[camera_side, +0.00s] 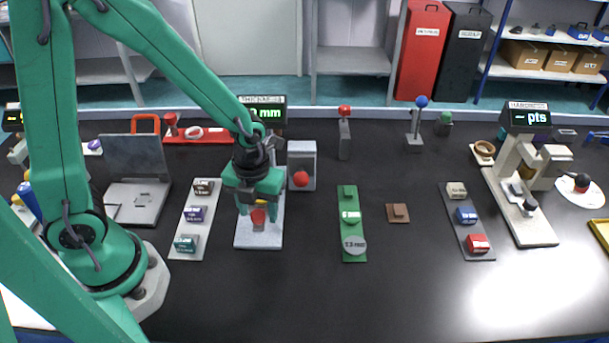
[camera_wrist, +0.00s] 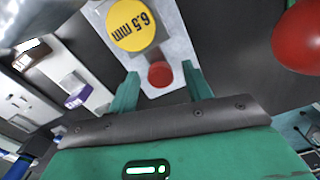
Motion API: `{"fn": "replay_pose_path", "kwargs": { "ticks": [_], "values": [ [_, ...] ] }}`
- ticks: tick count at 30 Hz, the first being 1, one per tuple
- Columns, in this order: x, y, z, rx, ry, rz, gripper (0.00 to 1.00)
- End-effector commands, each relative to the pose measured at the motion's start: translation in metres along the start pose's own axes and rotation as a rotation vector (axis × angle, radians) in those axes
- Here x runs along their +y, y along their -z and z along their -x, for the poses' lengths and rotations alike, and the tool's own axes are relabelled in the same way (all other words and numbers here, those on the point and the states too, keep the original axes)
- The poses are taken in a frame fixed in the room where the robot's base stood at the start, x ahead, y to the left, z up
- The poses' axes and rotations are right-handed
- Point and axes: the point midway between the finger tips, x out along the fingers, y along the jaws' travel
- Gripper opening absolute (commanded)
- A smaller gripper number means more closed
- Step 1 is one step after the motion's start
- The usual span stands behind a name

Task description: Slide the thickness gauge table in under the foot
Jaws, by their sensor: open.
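The thickness gauge stands left of centre, its display (camera_side: 268,114) reading "mm" behind my arm. Its pale grey base plate (camera_side: 246,238) reaches toward the front edge. A red knob (camera_side: 258,217) stands over this plate and also shows in the wrist view (camera_wrist: 160,75). A yellow disc marked 6.5 mm (camera_wrist: 132,25) lies beyond the knob in the wrist view; I take its support to be the gauge table. My gripper (camera_side: 259,207) is open, pointing down, with its fingers (camera_wrist: 160,88) on either side of the knob. Contact is unclear. The foot is hidden behind my gripper in the side view.
A red ball (camera_side: 301,179) on a grey block is close right of my gripper. A sample strip (camera_side: 187,246) lies to the left, and a green strip with discs (camera_side: 352,195) to the right. The front middle of the black bench (camera_side: 400,290) is clear.

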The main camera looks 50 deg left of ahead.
Motion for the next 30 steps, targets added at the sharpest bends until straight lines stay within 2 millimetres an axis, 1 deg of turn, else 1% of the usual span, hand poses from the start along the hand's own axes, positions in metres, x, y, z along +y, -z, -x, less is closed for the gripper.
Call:
{"fn": "replay_pose_path", "kwargs": {
  "ticks": [6,7,8,9,14,20,23,30],
  "values": [
    [0.0,0.0,0.0,0.0,0.0,0.0,0.5],
    [0.0,0.0,0.0,0.0,0.0,0.0,0.46],
    [0.0,0.0,0.0,0.0,0.0,0.0,0.4],
    [0.0,0.0,0.0,0.0,0.0,0.0,0.32],
    [0.0,0.0,0.0,0.0,0.0,0.0,0.01],
    [0.0,-0.002,0.0,0.0,0.0,0.001,0.0],
    [0.002,-0.009,0.0,0.0,0.0,0.004,0.0],
    [0.009,-0.033,0.0,0.0,0.0,0.004,0.0]
  ]
}}
